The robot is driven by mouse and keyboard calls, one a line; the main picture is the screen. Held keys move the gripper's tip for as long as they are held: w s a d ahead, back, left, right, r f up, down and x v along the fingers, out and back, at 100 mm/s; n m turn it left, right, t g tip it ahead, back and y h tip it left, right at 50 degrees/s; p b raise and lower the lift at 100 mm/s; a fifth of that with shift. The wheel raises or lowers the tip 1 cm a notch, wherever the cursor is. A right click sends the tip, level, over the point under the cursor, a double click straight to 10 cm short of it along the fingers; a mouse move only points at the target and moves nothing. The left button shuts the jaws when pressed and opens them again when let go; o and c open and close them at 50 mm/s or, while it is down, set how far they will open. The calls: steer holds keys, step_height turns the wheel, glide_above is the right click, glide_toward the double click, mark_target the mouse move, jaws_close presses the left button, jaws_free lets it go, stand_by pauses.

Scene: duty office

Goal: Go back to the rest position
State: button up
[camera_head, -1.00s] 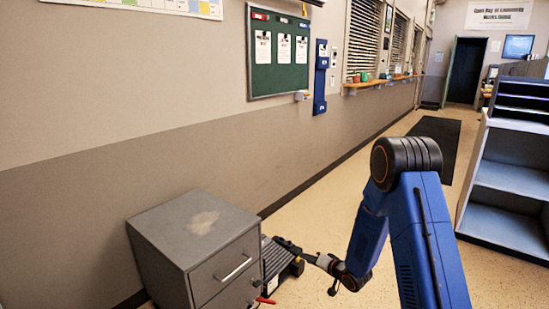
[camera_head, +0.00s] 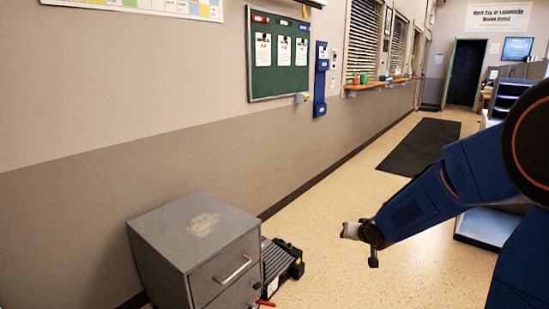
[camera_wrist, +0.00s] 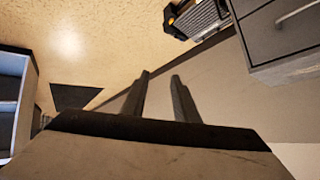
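My gripper (camera_wrist: 160,75) shows in the wrist view with its two fingers apart and nothing between them. Floor and the lower wall lie beyond the fingertips. In the head view my blue arm reaches in from the right edge, bent, with its small end above the open floor. The fingers cannot be made out in that view. The end of the arm is clear of the cabinet and touches nothing that I can see.
A grey drawer cabinet (camera_head: 195,250) stands against the left wall. A black ridged case (camera_head: 277,266) lies on the floor beside it, with a red item (camera_head: 265,303) in front. A dark mat (camera_head: 420,147) lies farther back. Grey shelves (camera_head: 487,226) are partly behind my arm.

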steer(key=s+d+r+n+g, duration=0.1)
steer(key=s+r, duration=0.4)
steer(key=s, duration=1.4)
steer(key=s+d+r+n+g, duration=0.1)
steer(key=s+r+g, duration=0.3)
steer(key=s, duration=1.6)
steer(key=shift+s+d+r+h, duration=0.15)
steer(key=shift+s+r+h, duration=0.2)
steer(key=shift+r, duration=0.3)
